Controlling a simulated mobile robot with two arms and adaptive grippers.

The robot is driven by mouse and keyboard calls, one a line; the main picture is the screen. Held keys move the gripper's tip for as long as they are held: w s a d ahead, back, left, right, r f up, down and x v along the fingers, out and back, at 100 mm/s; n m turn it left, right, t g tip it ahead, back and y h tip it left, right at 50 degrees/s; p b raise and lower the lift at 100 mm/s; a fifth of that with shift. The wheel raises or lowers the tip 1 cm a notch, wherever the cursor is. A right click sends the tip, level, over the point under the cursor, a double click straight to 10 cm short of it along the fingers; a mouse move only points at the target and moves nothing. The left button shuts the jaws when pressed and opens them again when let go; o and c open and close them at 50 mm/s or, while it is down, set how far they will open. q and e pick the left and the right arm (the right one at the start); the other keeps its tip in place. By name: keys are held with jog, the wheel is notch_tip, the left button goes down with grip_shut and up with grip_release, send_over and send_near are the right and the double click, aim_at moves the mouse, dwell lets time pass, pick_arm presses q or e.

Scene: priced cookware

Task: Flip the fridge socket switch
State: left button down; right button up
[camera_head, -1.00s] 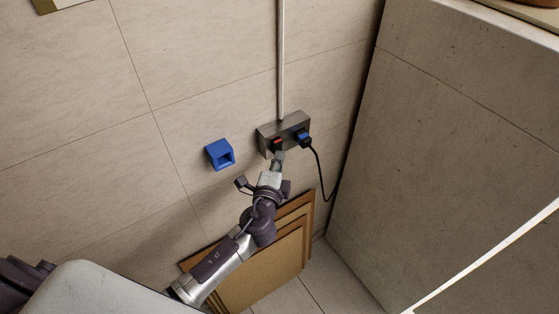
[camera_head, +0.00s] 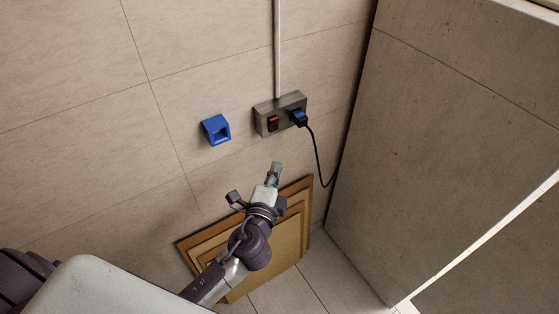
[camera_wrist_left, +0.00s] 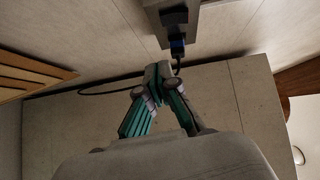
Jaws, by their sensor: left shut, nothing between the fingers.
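The grey socket box (camera_head: 264,120) is fixed to the tiled wall under a vertical conduit. Its rocker switch (camera_head: 273,123), dark with a red upper part, is on the left side. A blue plug (camera_head: 299,118) with a black cord sits in its right side. My left gripper (camera_head: 276,167) is shut and empty, below the box and apart from it. In the left wrist view the shut fingertips (camera_wrist_left: 158,72) are near the plug (camera_wrist_left: 177,46) in the picture, and the socket box (camera_wrist_left: 208,22) is at the top. My right gripper is not in view.
A blue holder (camera_head: 216,130) is on the wall left of the box. Framed boards (camera_head: 290,232) lean against the wall below my left gripper. A large grey block (camera_head: 450,130) stands to the right. The black cord (camera_head: 319,165) hangs near its edge.

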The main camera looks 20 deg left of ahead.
pick_arm(q)
jog(key=shift+s+d+f, duration=0.1)
jog(key=shift+s+d, duration=0.05)
jog(key=shift+s, duration=1)
